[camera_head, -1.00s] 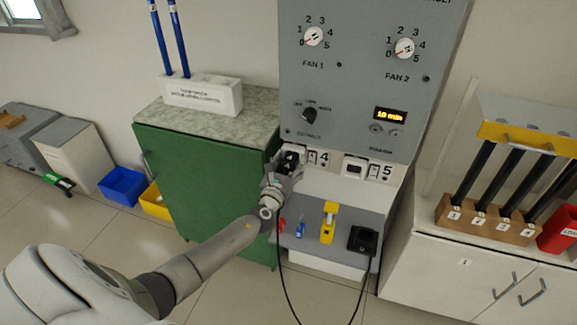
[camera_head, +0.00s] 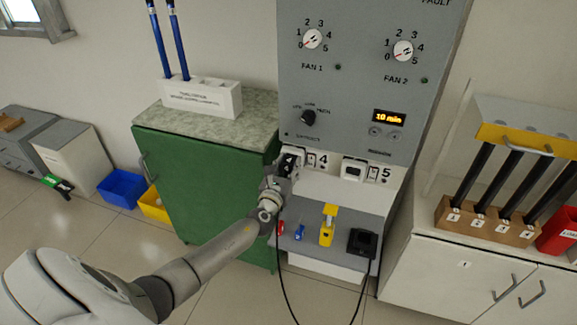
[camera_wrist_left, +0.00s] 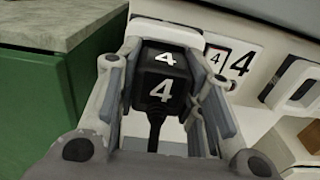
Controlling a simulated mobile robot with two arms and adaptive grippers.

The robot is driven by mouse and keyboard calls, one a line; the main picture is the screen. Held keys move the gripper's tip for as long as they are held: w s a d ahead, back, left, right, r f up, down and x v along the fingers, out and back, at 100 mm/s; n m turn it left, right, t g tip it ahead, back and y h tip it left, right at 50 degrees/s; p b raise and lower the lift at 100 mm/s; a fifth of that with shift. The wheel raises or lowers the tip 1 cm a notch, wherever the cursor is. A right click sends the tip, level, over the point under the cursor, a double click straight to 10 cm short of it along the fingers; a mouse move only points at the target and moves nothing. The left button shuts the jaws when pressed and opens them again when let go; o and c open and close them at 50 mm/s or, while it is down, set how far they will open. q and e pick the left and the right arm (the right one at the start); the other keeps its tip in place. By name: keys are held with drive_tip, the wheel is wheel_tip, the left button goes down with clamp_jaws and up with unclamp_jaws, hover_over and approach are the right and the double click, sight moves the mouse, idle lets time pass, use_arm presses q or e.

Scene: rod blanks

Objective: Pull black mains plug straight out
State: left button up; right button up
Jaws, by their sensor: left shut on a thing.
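The black mains plug (camera_wrist_left: 161,92), marked with a white 4, is between the fingers of my left gripper (camera_wrist_left: 163,66), which is shut on it. Its cable hangs down below it. The plug faces the white socket (camera_wrist_left: 168,32) of number 4; I cannot tell whether its pins are still in. In the head view, the plug (camera_head: 289,163) shows dark at the socket, with my left gripper (camera_head: 279,178) just below it. My right gripper is not in view.
Socket 5 (camera_head: 354,171) is to the right. A grey shelf (camera_head: 311,247) below holds a yellow tool (camera_head: 328,226), small red and blue items and a black device (camera_head: 362,242). A green cabinet (camera_head: 210,190) stands close on the left. The cable loops below the shelf.

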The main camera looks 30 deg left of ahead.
use_arm(q)
drive_tip(key=shift+s+d+f, duration=0.1)
drive_tip(key=shift+s, duration=0.15)
drive_tip(key=shift+s+d+p, duration=0.1)
drive_tip(key=shift+s+p, duration=0.25)
drive_tip(key=shift+s, duration=0.3)
drive_tip(key=shift+s+d, duration=0.1)
drive_tip(key=shift+s, duration=0.3)
drive_tip(key=shift+p+v, duration=0.4)
drive_tip(key=shift+v, duration=0.8)
drive_tip(key=shift+s, duration=0.35)
drive_tip(key=shift+p+v, duration=0.5)
drive_tip(key=shift+v, duration=2.2)
